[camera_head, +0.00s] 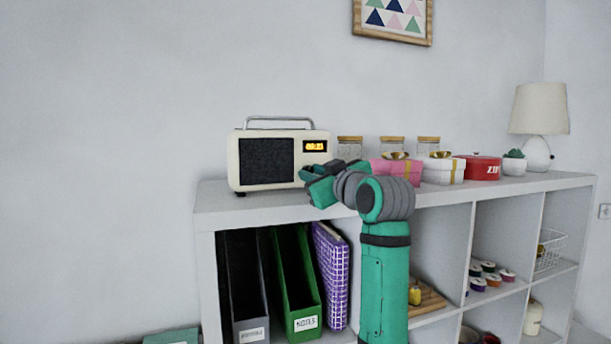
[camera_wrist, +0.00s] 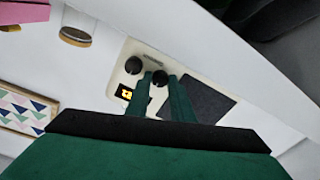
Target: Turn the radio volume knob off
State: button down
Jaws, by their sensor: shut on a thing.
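The cream radio (camera_head: 233,165) stands on the cabinet top, with a dark speaker grille, a top handle and a lit display (camera_head: 315,146). Its front also shows in the wrist view (camera_wrist: 136,48), turned over. Two round black knobs show there: one (camera_wrist: 159,77) lies between my fingertips, the other (camera_wrist: 133,65) is free beside them. My gripper (camera_head: 312,176) is at the right part of the radio's front and hides the knobs in the head view. In the wrist view my gripper (camera_wrist: 160,82) is shut on the first knob. The knob's turn position cannot be read.
Jars (camera_head: 392,144), a pink gift box (camera_head: 388,170), a white gift box (camera_head: 443,171), a red tin (camera_head: 479,167), a small plant (camera_head: 514,163) and a lamp (camera_head: 540,112) stand right of the radio on the white cabinet (camera_head: 260,208). The wall above the radio is clear.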

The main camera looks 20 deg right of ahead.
jog(key=shift+s+d+r+n, duration=0.1)
jog(key=shift+s+d+n, duration=0.2)
jog(key=shift+d, duration=0.2)
jog(key=shift+n, duration=0.3)
jog(key=shift+w+a+n, duration=0.15)
jog(key=shift+a+n, duration=0.25)
jog(key=shift+n, duration=0.3)
jog(key=shift+w+a, duration=0.1)
jog(key=shift+w, duration=0.1)
